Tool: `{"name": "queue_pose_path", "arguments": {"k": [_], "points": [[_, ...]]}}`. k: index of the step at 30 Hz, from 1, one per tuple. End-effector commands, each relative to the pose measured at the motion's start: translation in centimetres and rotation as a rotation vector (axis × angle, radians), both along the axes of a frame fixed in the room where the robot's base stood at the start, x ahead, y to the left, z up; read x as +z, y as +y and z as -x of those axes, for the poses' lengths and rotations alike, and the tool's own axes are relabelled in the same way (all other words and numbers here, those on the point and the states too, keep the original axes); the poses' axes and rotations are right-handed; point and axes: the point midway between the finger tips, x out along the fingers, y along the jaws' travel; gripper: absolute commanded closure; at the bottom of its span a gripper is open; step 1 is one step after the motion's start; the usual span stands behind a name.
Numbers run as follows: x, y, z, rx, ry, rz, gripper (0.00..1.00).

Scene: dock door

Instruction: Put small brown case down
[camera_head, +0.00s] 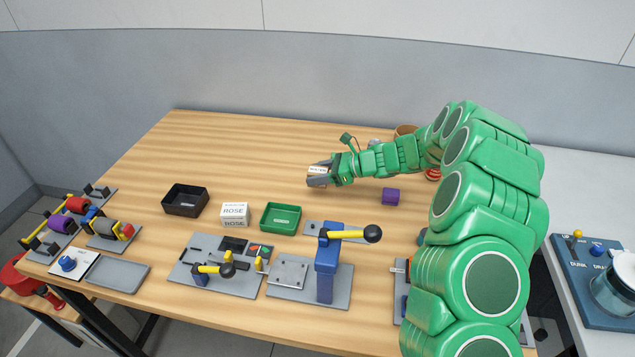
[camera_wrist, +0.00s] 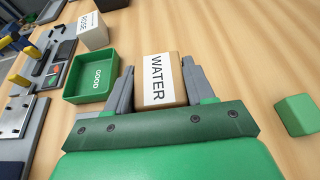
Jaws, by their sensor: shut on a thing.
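The small brown case (camera_wrist: 158,92) has a white label reading WATER. In the wrist view it sits between the two grey fingers of my gripper (camera_wrist: 157,82), which is shut on its sides. In the head view my gripper (camera_head: 318,176) is over the middle-back of the wooden table, with the case's pale label (camera_head: 318,169) showing between the fingers. The fingers hide part of the case there. I cannot tell whether the case's underside touches the table.
A green tray (camera_head: 281,218) marked GOOD, a white ROSE box (camera_head: 235,213) and a black bin (camera_head: 186,200) stand left and in front. A purple block (camera_head: 391,196) is right of my gripper. Fixtures with yellow handles (camera_head: 345,234) line the front. The table's back left is bare.

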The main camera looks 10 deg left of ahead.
Motion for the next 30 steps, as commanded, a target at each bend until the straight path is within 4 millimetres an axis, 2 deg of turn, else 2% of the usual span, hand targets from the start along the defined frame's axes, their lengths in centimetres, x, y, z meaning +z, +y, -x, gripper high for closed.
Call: {"name": "queue_pose_path", "arguments": {"k": [10, 15, 18, 30], "points": [[-1.2, 0.3, -0.9, 0.0, -0.001, 0.002, 0.79], [-3.3, 0.3, -0.8, 0.0, 0.0, 0.002, 0.79], [-3.9, 0.3, -0.8, -0.001, 0.0, 0.001, 0.79], [-4.3, 0.3, -0.8, -0.001, -0.001, 0.001, 0.79]]}}
